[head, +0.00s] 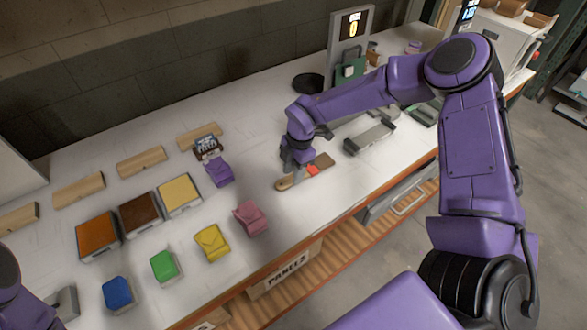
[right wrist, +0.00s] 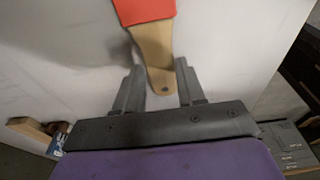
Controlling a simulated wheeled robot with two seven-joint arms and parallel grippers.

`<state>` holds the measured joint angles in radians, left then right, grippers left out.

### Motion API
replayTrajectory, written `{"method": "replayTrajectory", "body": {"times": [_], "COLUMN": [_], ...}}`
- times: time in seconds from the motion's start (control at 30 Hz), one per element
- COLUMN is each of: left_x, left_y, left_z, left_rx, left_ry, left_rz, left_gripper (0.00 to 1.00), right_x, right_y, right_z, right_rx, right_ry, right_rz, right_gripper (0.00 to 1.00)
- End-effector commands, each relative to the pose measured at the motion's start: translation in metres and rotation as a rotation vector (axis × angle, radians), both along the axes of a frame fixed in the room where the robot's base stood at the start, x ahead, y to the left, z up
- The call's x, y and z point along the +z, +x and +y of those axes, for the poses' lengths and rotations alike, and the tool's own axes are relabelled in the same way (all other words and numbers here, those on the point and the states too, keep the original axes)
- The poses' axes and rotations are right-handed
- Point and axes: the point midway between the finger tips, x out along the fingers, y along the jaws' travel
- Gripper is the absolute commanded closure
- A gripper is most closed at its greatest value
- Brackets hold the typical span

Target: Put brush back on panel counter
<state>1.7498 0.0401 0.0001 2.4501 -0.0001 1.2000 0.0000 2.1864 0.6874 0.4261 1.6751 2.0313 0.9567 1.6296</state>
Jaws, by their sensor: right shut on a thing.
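The brush (head: 290,183) has a light wooden handle and a red part. In the head view it is at the white counter (head: 345,190), near its front edge; I cannot tell whether it touches the surface. My right gripper (head: 298,168) comes down over it from above and is shut on it. In the right wrist view the brush handle (right wrist: 155,50) runs between the two fingers of my right gripper (right wrist: 157,88), with the red part pointing away. Part of my left arm shows at the left edge, but its gripper is not clearly in view.
Orange, brown and yellow trays (head: 139,214) stand left on the counter. Blue, green, yellow, pink and purple items (head: 212,242) lie in front and beside them. Wooden blocks (head: 142,161) line the back.

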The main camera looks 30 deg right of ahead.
Motion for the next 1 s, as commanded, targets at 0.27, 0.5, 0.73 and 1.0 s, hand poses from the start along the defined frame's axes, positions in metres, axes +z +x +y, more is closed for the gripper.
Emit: {"method": "replayTrajectory", "body": {"times": [0.27,0.5,0.73,1.0], "left_x": [0.0,-0.005,-0.021,-0.03], "left_y": [0.0,0.0,0.0,0.0], "left_z": [0.0,0.0,0.0,0.0], "left_rx": [0.0,0.0,0.0,0.0], "left_ry": [0.0,0.0,0.0,0.0], "left_rz": [0.0,0.0,0.0,0.0], "left_gripper": [0.57,0.57,0.57,0.57], "right_x": [0.0,0.009,0.063,0.112], "right_y": [0.0,0.001,0.002,0.001], "right_z": [0.0,-0.001,-0.01,-0.018], "right_rx": [0.001,0.001,0.0,0.001], "right_ry": [0.0,0.001,0.002,0.0], "right_rz": [0.001,-0.003,-0.008,-0.001], "right_gripper": [0.35,0.35,0.35,0.35]}}
